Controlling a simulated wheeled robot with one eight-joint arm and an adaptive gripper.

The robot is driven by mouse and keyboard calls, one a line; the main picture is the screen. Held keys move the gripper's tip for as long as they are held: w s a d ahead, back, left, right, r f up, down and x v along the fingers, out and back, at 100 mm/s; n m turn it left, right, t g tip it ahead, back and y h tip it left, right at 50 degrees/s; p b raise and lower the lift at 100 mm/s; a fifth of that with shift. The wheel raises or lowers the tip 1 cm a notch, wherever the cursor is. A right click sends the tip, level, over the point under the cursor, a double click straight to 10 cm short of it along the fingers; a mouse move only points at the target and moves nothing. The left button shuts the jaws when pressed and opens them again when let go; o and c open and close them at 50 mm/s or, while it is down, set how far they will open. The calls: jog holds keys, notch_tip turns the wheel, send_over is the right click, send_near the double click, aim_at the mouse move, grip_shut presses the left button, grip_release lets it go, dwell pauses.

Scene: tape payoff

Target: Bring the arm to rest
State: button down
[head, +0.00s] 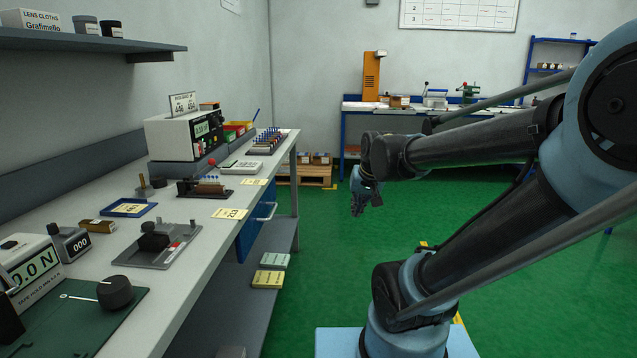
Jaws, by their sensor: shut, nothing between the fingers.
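My arm reaches in from the right in the head view, its upper links folded above its pale blue base. My gripper (366,204) hangs at the end of the arm, pointing down over the green floor. It is shut and empty, clear of the bench to its left. The fingers are small and dark at this distance. Part of the wrist is hidden by the dark arm joint in front.
A long grey workbench (181,249) runs along the left, with instruments, a blue tray (130,207) and a green mat (80,325). A back bench and a pallet (305,174) stand behind. Green floor (330,262) is open between.

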jog(key=s+d+f+g, duration=0.1)
jog(key=s+d+f, duration=0.2)
jog(key=s, duration=0.5)
jog(key=s+d+f+g+h, duration=0.1)
jog(key=s+d+f+g, duration=0.1)
jog(key=s+d+f, duration=0.2)
jog(key=s+f, duration=0.1)
jog(key=s, duration=0.2)
jog(key=shift+s+d+f+n+h, duration=0.25)
jog(key=shift+s+f+n+h, duration=0.05)
jog(key=shift+s, duration=0.05)
jog(key=shift+w+f, duration=0.2)
jog(key=shift+w, duration=0.25)
jog(key=shift+a, duration=0.1)
